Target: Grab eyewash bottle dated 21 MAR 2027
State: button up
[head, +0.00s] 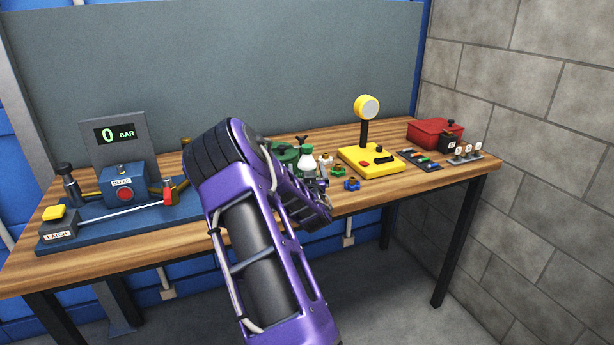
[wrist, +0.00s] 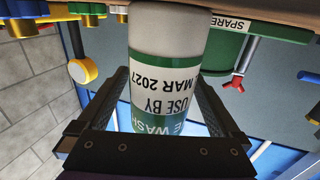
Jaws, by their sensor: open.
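In the wrist view, which is upside down, an eyewash bottle (wrist: 165,75) with a white body and green band stands between my fingers. Its label reads "USE BY" and "MAR 2027"; the day number is turned out of sight. My gripper (wrist: 160,90) is open, with one finger on each side of the bottle; I cannot tell whether they touch it. In the head view, a white and green bottle (head: 307,158) shows just behind my arm, and my gripper is mostly hidden by the arm. I cannot tell whether it is the same bottle.
On the wooden bench (head: 400,200) stand a yellow gauge stand (head: 368,160), a blue knob (head: 352,184), a red case (head: 435,132) and a pump rig (head: 122,180).

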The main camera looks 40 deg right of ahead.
grip_shut()
dwell(0.5)
jog(key=shift+r, duration=0.1)
